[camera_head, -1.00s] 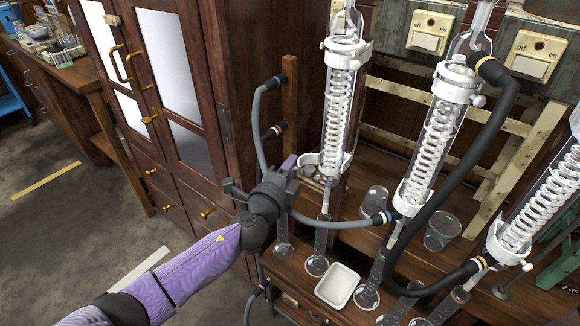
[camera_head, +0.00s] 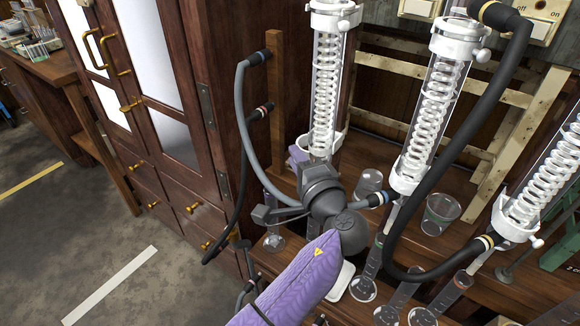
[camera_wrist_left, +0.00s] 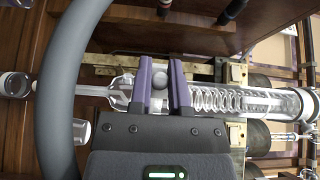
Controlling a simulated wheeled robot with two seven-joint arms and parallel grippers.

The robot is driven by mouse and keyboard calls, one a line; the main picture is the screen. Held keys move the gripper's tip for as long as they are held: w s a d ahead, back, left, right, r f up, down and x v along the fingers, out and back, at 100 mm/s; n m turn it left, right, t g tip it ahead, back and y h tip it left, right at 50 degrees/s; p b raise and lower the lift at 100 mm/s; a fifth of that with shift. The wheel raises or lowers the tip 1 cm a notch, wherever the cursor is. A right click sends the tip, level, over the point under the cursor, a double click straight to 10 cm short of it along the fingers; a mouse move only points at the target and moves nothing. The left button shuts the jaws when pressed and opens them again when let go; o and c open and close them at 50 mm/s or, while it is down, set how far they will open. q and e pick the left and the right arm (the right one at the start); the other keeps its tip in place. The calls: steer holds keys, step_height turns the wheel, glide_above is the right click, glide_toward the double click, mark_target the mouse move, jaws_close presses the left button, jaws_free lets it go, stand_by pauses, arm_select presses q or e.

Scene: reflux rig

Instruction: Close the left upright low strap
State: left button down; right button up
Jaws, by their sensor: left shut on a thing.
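The left upright is a clear glass condenser (camera_head: 326,85) with a white coil inside, standing upright at the left of the row in the head view. Its low strap (camera_head: 333,139) is a white band around the bottom end, partly hidden behind my left gripper (camera_head: 303,156). Whether the strap is fully closed cannot be made out. My right gripper is not in view.
A grey hose (camera_head: 247,125) loops close to the left of my left gripper and crosses the wrist view. The middle condenser (camera_head: 432,110) and a thick black hose (camera_head: 455,150) stand to the right. Flasks and a white tray (camera_head: 341,281) lie below. A wooden cabinet (camera_head: 222,60) stands left.

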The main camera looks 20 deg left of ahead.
arm_select(q)
steer(key=d+n+g+y+b, duration=0.1)
steer(key=b, duration=0.1)
steer(key=d+n+g+y+b, duration=0.1)
steer(key=n+g+y+b, duration=0.1)
steer(key=shift+f+g+y+b, duration=0.1)
steer(key=shift+g+y+b, duration=0.2)
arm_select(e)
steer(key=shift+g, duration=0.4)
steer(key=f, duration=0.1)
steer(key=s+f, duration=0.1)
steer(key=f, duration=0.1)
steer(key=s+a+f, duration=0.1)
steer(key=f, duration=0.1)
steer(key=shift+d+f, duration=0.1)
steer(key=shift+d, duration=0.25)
arm_select(q)
steer(key=c, duration=0.6)
jaws_free()
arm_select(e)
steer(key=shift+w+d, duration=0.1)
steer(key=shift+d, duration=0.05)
